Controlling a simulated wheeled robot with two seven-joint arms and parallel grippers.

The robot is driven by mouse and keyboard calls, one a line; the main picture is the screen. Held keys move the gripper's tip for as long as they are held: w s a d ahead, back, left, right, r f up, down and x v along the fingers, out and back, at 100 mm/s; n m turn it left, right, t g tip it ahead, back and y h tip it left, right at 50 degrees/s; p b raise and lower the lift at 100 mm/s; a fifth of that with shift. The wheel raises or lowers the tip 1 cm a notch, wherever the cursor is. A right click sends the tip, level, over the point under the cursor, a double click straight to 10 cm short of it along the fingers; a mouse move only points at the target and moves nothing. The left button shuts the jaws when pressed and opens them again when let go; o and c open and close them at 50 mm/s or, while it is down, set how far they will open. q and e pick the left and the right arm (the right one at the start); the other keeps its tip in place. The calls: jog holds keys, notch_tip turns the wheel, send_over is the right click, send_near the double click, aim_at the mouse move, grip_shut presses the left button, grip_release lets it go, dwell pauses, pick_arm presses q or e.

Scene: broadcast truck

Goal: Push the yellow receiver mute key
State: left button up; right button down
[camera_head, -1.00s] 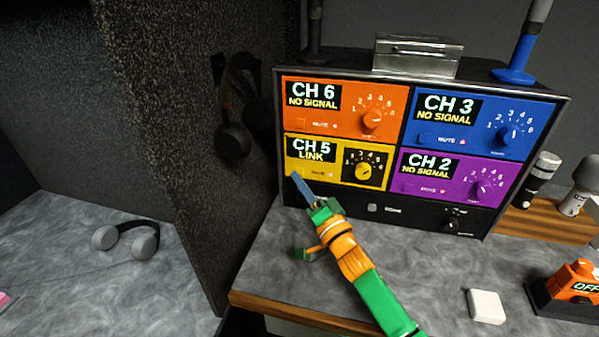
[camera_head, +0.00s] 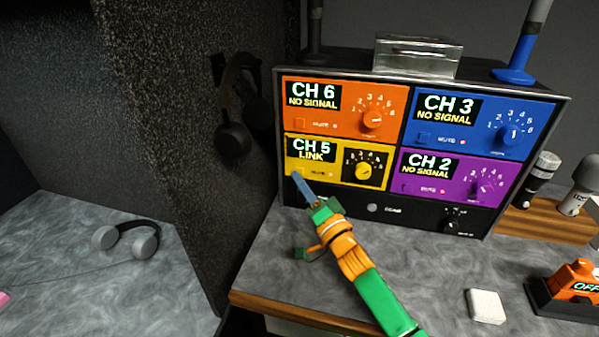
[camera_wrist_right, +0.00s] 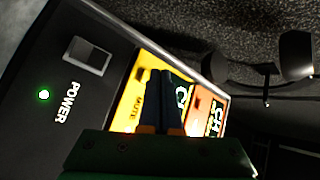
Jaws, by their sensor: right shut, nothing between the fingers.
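The yellow receiver (camera_head: 338,178) is the lower left panel of the rack, its screen reading CH 5 LINK. Its mute key is at the panel's lower left, behind my right fingertips and mostly hidden. My right gripper (camera_head: 299,181) is shut and empty, its blue fingers reaching to that corner. In the right wrist view the shut fingers (camera_wrist_right: 161,100) lie in front of the yellow panel (camera_wrist_right: 128,92), beside the word MUTE. I cannot tell whether the tips touch the key or whether it is pressed. My left gripper is not in view.
The orange receiver (camera_head: 342,108) sits directly above, and blue (camera_head: 490,125) and purple (camera_head: 450,178) ones to the right. A black strip with a power button (camera_head: 372,208) runs below. Headphones (camera_head: 235,110) hang left of the rack. The counter in front is mostly clear.

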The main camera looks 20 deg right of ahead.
jog(key=shift+w+d, duration=0.25)
jog(key=shift+w, duration=0.1)
dwell(0.3)
jog(key=shift+s+a+p, duration=0.15)
jog(key=shift+s+p, duration=0.05)
jog(key=shift+p, duration=0.1)
jog(key=shift+s+a, duration=0.1)
jog(key=shift+s, duration=0.15)
jog(key=s+a+p, duration=0.1)
jog(key=s, duration=0.1)
jog(key=s+a+p, duration=0.2)
jog(key=s, duration=0.1)
jog(key=shift+a+p, duration=0.2)
jog(key=shift+p, duration=0.1)
